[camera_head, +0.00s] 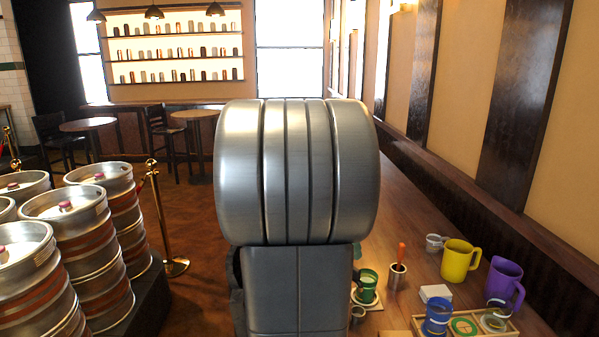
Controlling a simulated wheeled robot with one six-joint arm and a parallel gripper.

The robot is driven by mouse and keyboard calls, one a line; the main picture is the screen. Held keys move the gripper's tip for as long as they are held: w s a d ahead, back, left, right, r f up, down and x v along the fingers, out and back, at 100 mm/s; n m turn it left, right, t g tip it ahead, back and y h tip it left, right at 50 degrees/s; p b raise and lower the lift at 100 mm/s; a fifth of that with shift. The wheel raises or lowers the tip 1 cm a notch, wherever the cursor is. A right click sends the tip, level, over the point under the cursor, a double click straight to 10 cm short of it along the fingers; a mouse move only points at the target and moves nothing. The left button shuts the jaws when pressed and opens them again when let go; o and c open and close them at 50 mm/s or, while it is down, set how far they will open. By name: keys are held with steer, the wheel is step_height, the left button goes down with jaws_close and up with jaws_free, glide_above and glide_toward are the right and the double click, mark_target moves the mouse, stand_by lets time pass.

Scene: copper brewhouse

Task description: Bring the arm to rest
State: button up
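My own arm fills the middle of the head view, a large silver ribbed joint above a dark grey link. It hides much of the counter and room behind it. My gripper is not visible in this view, so I cannot see what it holds or touches.
On the wooden counter (405,220) at right stand a yellow mug (459,261), a purple mug (505,281), a green cup (368,283), a blue cup (437,315) and a small white box (435,293). Steel kegs (70,225) and a brass post (160,215) stand left.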

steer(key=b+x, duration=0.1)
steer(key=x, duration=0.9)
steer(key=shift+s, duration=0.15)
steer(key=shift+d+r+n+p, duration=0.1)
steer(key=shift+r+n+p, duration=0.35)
steer(key=shift+p, duration=0.15)
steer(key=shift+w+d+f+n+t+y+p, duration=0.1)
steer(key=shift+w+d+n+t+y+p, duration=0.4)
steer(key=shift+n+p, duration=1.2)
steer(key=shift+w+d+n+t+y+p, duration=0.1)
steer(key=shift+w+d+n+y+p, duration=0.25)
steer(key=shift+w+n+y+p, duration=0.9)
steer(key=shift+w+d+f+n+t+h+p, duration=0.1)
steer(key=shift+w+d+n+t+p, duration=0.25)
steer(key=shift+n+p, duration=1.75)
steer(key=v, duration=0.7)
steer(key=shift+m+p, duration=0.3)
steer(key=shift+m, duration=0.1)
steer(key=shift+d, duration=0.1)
